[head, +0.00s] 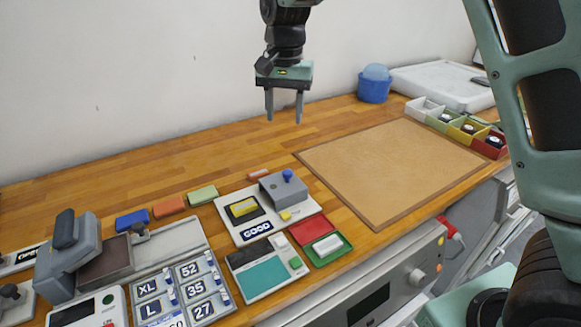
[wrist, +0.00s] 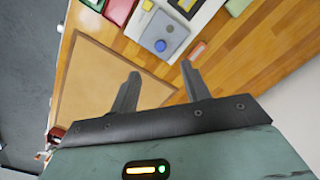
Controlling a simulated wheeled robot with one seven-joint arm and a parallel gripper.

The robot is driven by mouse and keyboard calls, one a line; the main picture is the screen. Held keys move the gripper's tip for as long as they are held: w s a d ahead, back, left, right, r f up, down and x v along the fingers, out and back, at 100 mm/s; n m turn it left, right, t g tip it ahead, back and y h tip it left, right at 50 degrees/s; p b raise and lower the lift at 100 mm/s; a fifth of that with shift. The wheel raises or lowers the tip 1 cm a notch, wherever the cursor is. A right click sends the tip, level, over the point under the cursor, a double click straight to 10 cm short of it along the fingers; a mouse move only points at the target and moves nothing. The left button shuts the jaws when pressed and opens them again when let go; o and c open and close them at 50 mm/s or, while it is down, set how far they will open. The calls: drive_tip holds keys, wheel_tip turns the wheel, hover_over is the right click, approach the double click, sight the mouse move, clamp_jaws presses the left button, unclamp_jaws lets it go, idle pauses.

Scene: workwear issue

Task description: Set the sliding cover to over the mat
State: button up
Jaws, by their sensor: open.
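The sliding cover (head: 281,190) is a grey box with a blue knob (head: 287,174) on top. It sits at the right end of a white base plate (head: 226,207) labelled GOOD. The dark mat (head: 236,218) is at the left part of that plate, uncovered, with a yellow block (head: 243,206) on it. In the wrist view the cover (wrist: 159,27) and its blue knob (wrist: 160,45) show at the top, beyond the fingertips. My gripper (head: 284,120) is open and empty, pointing down, well above the table and apart from the cover; it also shows in the wrist view (wrist: 161,70).
A large brown board (head: 390,165) lies right of the plate. A red and green tray pair (head: 328,250) and a teal-screened device (head: 268,272) stand in front. Coloured blocks (head: 168,206) and a grey press (head: 68,258) are left. A blue tub (head: 374,85) and small bins (head: 464,128) stand back right.

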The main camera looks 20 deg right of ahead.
sight(288, 171)
drive_tip(key=shift+m, duration=0.4)
drive_tip(key=f+p, duration=0.1)
drive_tip(key=f, duration=0.4)
drive_tip(key=w+f+p, duration=0.1)
drive_tip(key=f, duration=0.5)
drive_tip(key=d+f+p, duration=0.1)
drive_tip(key=f, duration=0.5)
drive_tip(key=shift+w+f, duration=0.1)
drive_tip(key=shift+w, duration=0.15)
